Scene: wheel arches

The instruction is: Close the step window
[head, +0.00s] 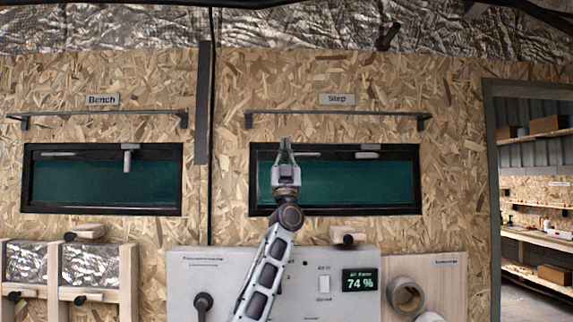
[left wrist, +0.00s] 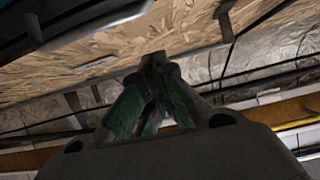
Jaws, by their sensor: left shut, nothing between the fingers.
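The step window (head: 400,185) is a wide dark-framed pane with teal glass, set in the chipboard wall under the "Step" sign (head: 338,99). A pale lever handle (head: 368,151) lies across the top of its frame, to the right of my gripper. I cannot tell how far the pane stands from its frame. My left gripper (head: 285,143) points up in front of the window's left part and hides some of it. Its fingers are together and empty; their tips also show in the left wrist view (left wrist: 155,62). My right gripper is not in view.
A thin rail (head: 340,113) on brackets runs above the window. The similar bench window (head: 105,182) is at left, its handle hanging down. A grey panel (head: 230,285) with a "74 %" display (head: 361,282) is below. A doorway opens at right.

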